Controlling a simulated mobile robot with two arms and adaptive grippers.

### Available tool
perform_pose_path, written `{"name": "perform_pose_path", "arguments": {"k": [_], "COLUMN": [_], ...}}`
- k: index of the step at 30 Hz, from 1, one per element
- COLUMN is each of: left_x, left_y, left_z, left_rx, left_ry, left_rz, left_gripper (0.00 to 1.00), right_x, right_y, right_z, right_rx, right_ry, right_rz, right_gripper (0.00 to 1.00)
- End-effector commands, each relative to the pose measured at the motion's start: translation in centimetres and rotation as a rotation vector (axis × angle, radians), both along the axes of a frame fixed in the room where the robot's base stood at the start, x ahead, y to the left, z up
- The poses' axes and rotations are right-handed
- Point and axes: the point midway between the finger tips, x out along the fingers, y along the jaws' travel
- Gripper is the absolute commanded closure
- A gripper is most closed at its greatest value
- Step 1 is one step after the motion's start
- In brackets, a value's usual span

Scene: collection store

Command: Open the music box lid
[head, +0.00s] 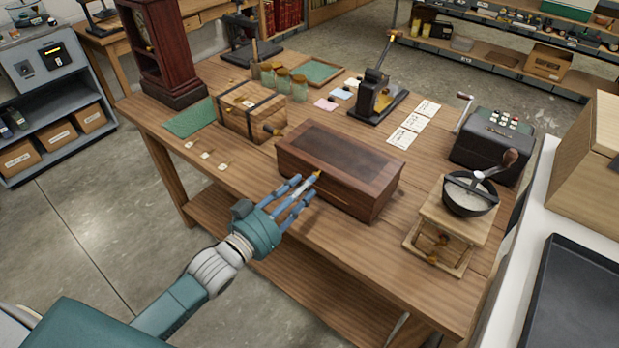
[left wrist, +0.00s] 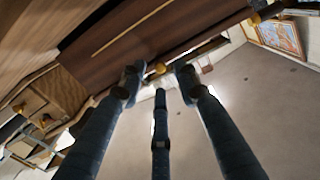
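The music box (head: 352,185) is a long dark reddish-brown wooden box with its lid (head: 340,154) down, in the middle of the workbench. A small brass knob (head: 318,174) is on its front, near the lid's edge. In the left wrist view, the box's dark wood (left wrist: 130,42) fills the upper part and the knob (left wrist: 160,68) lies near the fingertips. My left gripper (head: 306,186) reaches the box's front face with its fingers spread. It also shows in the left wrist view (left wrist: 160,82), open around the knob; contact is unclear. My right gripper is not in view.
A coffee grinder (head: 448,226) stands to the right of the box. A banded wooden chest (head: 250,112) is to its left. A black machine with keys (head: 494,140) and a lever press (head: 375,95) stand behind. The bench's front left is mostly clear.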

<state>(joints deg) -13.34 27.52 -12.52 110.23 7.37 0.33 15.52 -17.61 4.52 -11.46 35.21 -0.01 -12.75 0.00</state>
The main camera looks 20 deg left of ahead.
Motion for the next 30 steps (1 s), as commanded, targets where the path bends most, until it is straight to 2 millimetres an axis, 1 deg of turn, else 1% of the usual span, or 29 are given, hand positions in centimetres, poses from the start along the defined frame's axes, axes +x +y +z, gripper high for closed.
{"name": "perform_pose_path", "arguments": {"k": [1, 6, 10, 17, 21, 22, 30], "left_x": [0.9, 2.5, 2.8, 2.9, 2.9, 2.8, 2.9], "left_y": [-0.3, -0.9, -1.1, -1.1, -1.0, -1.0, -1.0], "left_z": [0.3, 0.1, -0.1, -0.1, -0.1, -0.1, 0.0], "left_rx": [0.000, 0.000, 0.000, 0.000, 0.000, 0.000, 0.002], "left_ry": [-0.002, 0.000, 0.001, 0.001, 0.001, 0.001, 0.003], "left_rz": [0.000, 0.001, 0.000, 0.000, 0.000, 0.000, 0.000], "left_gripper": [0.68, 0.68, 0.68, 0.68, 0.96, 1.00, 1.00], "right_x": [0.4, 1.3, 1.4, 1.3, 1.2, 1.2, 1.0], "right_y": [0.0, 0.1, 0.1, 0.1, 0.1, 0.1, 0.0], "right_z": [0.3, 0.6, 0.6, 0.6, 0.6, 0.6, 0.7], "right_rx": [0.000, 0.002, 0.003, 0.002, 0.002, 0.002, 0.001], "right_ry": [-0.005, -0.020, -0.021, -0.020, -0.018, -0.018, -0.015], "right_rz": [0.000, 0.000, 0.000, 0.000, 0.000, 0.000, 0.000], "right_gripper": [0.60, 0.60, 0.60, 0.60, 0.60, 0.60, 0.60]}}
